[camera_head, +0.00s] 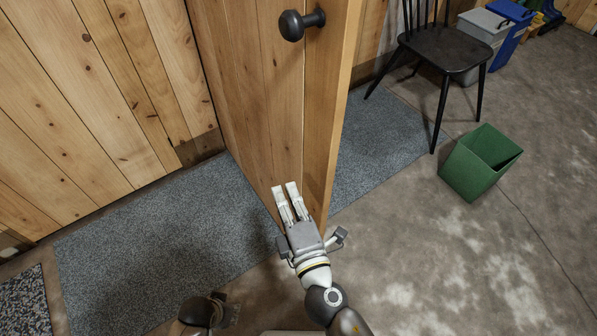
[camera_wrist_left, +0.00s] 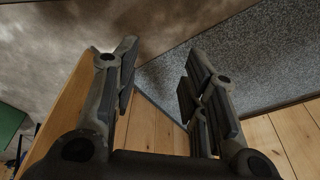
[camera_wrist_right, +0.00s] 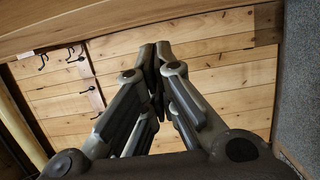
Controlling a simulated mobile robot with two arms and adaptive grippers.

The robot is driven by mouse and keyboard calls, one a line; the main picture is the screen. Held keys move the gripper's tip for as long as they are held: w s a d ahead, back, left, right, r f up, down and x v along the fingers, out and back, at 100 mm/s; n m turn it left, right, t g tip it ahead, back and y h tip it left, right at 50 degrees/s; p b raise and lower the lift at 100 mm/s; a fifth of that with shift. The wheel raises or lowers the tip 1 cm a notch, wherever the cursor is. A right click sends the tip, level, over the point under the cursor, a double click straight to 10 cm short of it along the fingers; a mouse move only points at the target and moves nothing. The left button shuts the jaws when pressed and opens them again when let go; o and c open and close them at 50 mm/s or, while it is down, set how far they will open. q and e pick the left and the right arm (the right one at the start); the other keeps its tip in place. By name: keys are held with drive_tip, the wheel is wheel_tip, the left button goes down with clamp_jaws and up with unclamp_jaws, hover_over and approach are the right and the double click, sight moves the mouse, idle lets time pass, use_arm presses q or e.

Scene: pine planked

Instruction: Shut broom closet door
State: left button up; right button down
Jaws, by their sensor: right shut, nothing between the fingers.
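The pine-planked broom closet door (camera_head: 250,100) stands open in the head view, its free edge towards me and a black round knob (camera_head: 292,26) near that edge. My right gripper (camera_head: 284,187) is low in front of the door's left face, near the free edge; whether it touches is unclear. The right wrist view shows its fingers (camera_wrist_right: 157,62) together and empty. My left gripper (camera_head: 226,312) is partly seen low over the carpet, left of the door. In the left wrist view its fingers (camera_wrist_left: 155,78) are spread apart with nothing held.
A black chair (camera_head: 445,48) and a green bin (camera_head: 472,175) stand right of the door; grey and blue bins (camera_head: 487,38) are behind. Blue-grey carpet (camera_head: 160,250) lies left of and beyond the door. Hooks (camera_wrist_right: 75,53) show on planks. Concrete floor at the right front is clear.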

use_arm(q)
drive_tip(key=shift+s+a+f+p, duration=0.1)
drive_tip(key=shift+s+f+p, duration=0.15)
drive_tip(key=shift+s+f, duration=0.45)
drive_tip(key=shift+s+a+f+p, duration=0.1)
drive_tip(key=shift+s+f+p, duration=0.15)
drive_tip(key=shift+f, duration=0.7)
drive_tip(key=shift+s+f+p, duration=0.2)
drive_tip(key=shift+s+f, duration=0.3)
drive_tip(key=shift+f, duration=0.35)
use_arm(e)
drive_tip(key=shift+w+d, duration=0.4)
drive_tip(key=shift+w, duration=0.4)
drive_tip(key=shift+w+d, duration=0.4)
drive_tip(key=shift+w, duration=0.45)
drive_tip(key=shift+w+d, duration=0.4)
drive_tip(key=shift+w, duration=0.4)
drive_tip(key=shift+w+d, duration=0.1)
drive_tip(key=shift+d, duration=0.05)
